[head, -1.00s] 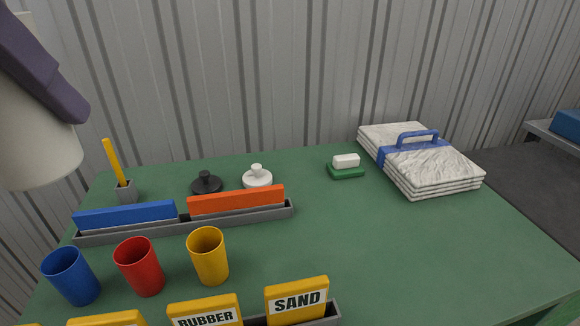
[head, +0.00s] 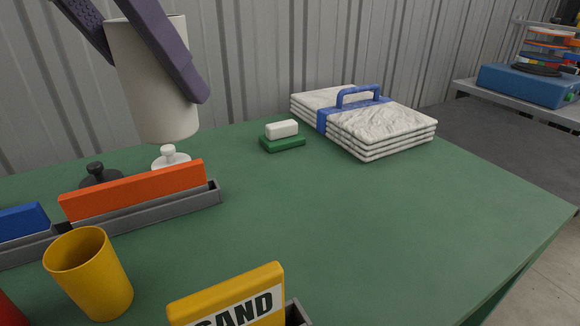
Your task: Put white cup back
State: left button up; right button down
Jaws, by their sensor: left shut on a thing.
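The white cup (head: 152,85) is upright in the upper left of the head view, in front of the corrugated wall. My left gripper (head: 160,50) is shut on it, with its purple fingers against the cup's side and rim. The cup's bottom shows just above the white knobbed weight (head: 171,158) in the picture; I cannot tell its exact height over the table. A yellow cup (head: 90,272) stands at the lower left, and a sliver of a red cup (head: 10,312) shows at the corner. My right gripper is not in view.
The green table (head: 370,220) is clear at centre and right. A grey rack (head: 150,219) holds orange and blue blocks. A black knobbed weight (head: 97,174), a green-and-white block (head: 283,137), folded sheets (head: 380,125) and a SAND sign (head: 232,297) also stand there.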

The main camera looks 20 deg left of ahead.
pick_arm(q)
notch_tip(320, 180, down, 19)
jog(key=b, duration=0.2)
jog(key=shift+b, duration=0.3)
jog(key=shift+f, duration=0.15)
jog(key=o, duration=1.4)
